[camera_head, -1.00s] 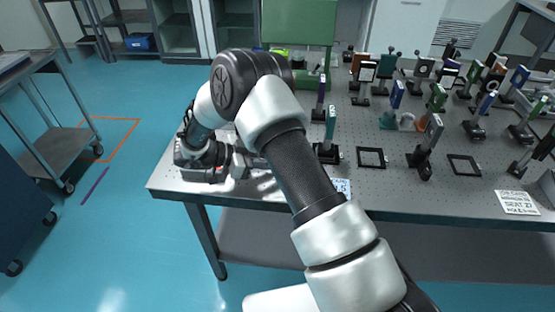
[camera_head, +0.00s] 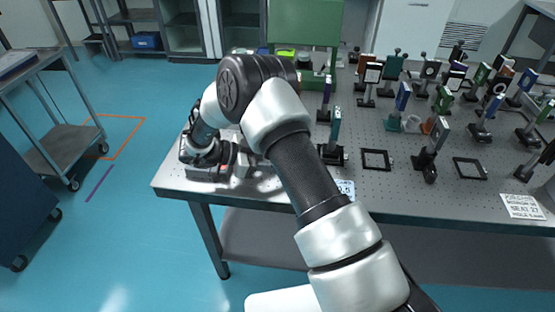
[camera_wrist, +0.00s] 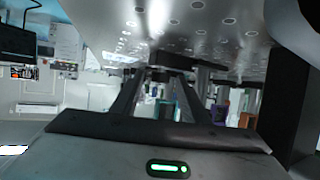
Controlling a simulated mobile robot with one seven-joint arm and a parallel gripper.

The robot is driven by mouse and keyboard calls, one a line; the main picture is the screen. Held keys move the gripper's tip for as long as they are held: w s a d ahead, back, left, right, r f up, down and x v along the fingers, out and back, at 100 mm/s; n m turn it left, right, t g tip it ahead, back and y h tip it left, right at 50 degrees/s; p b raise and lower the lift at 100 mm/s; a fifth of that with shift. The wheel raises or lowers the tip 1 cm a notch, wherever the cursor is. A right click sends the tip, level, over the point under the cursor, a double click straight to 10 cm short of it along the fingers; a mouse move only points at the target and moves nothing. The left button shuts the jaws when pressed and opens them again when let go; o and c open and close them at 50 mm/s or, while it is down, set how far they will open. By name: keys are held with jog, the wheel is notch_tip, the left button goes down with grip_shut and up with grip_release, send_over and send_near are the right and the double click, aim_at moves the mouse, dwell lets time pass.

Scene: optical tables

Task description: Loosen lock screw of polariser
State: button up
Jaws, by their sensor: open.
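In the head view several upright optic mounts stand on the optical table (camera_head: 230,190); I cannot tell which is the polariser, and no lock screw is resolvable. The nearest mount to my arm's end is a teal-edged one (camera_head: 334,130) on a black base, just right of my forearm. In the wrist view my gripper (camera_wrist: 168,82) is open, its two dark fingers pointing away with a gap between them. A small teal shape (camera_wrist: 166,108) shows between the fingers, apparently beyond them; I see nothing held. In the head view my fingertips are hidden or too small to make out.
Two flat black square frames (camera_head: 376,160) (camera_head: 470,168) lie near the table's front. A printed card (camera_head: 522,206) lies at the front right. A green panel (camera_head: 304,22) stands behind the table. A grey cart (camera_head: 68,140) stands left, with open blue floor between.

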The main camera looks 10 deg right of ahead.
jog(key=w+v, duration=0.1)
jog(key=v, duration=1.6)
jog(key=shift+s+a, duration=0.25)
jog(key=shift+s, duration=0.15)
